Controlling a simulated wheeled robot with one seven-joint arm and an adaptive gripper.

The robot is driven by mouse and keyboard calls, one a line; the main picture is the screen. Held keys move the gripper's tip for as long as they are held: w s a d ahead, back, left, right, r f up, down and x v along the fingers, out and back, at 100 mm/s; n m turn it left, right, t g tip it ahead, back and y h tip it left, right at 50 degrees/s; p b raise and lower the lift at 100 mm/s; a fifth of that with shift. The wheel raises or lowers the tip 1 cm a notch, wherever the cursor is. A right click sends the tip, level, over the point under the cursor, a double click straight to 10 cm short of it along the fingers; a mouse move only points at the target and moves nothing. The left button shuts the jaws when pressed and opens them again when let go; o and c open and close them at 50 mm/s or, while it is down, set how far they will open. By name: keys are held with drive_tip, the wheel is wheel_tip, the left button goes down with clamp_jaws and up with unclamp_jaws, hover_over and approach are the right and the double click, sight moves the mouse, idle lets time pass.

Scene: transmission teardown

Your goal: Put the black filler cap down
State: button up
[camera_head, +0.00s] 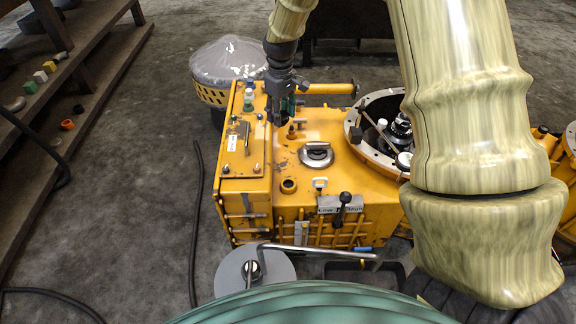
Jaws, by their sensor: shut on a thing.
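My gripper (277,108) points down over the top of the yellow transmission housing (335,185), near its back left part. It is shut on a small dark thing, which I take to be the black filler cap (277,120). The fingers hide most of the cap. I cannot tell whether the cap touches the housing. A round open port (288,185) shows in the housing top, nearer the camera than my gripper.
A silver round cover (316,154) and a black-knobbed lever (344,200) stand on the housing. Small green and white fittings (248,100) are left of my gripper. An open bell (360,140) lies right, partly behind my arm.

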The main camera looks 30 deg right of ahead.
drive_tip(key=shift+n, duration=0.3)
drive_tip(key=d+f+b, duration=0.1)
drive_tip(key=f, duration=0.3)
drive_tip(key=d+f+b, duration=0.1)
drive_tip(key=f, duration=0.4)
drive_tip(key=w+d+f+b, duration=0.1)
drive_tip(key=f+b, duration=0.1)
drive_tip(key=f, duration=0.3)
drive_tip(key=shift+f, duration=0.2)
drive_tip(key=shift+f+b, duration=0.6)
drive_tip(key=shift+f, duration=1.85)
drive_tip(key=o, duration=1.2)
drive_tip(key=shift+f, duration=0.1)
wheel_tip(320, 180, up, 12)
drive_tip(key=p, duration=0.3)
